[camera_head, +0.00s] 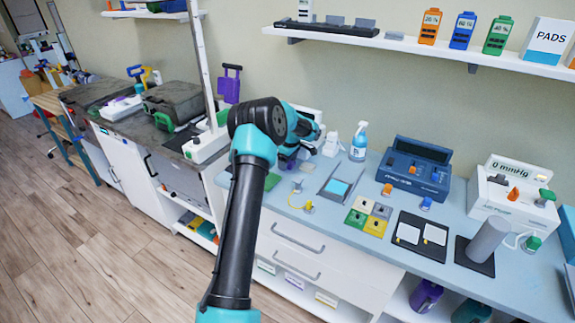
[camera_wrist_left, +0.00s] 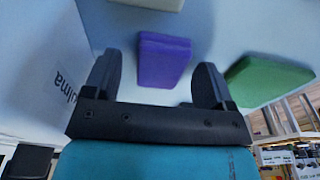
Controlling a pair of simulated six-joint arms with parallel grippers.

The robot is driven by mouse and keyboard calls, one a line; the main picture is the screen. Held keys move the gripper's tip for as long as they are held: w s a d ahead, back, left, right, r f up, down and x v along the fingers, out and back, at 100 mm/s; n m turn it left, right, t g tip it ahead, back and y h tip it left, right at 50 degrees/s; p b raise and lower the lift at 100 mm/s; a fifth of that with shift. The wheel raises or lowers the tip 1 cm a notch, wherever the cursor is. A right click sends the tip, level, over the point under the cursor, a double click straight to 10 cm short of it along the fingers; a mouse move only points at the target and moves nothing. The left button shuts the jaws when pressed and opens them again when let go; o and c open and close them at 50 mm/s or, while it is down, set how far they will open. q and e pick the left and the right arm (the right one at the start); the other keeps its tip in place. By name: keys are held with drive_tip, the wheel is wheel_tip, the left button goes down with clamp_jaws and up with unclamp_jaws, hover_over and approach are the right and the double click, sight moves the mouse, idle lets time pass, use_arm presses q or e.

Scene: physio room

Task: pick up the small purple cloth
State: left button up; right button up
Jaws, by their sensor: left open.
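The small purple cloth (camera_wrist_left: 163,60) shows in the left wrist view as a folded block on the pale counter. It sits ahead of and between the two dark fingers of my left gripper (camera_wrist_left: 157,80). The fingers are apart, with no clear contact on the cloth. In the head view my left gripper (camera_head: 290,158) is low over the left part of the blue counter, largely behind my own arm. The cloth is mostly hidden there. My right gripper is in neither view.
A green cloth (camera_wrist_left: 268,80) lies right of the purple one in the wrist view. A white lettered box (camera_wrist_left: 45,60) stands close on the left. A spray bottle (camera_head: 359,141), grey tray (camera_head: 333,193) and blue device (camera_head: 412,168) stand along the counter (camera_head: 480,280).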

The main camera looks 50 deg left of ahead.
use_arm(q)
drive_tip(key=shift+c, duration=0.2)
drive_tip(key=c, duration=1)
drive_tip(key=shift+o, duration=0.2)
wheel_tip(320, 180, up, 10)
idle(0.3)
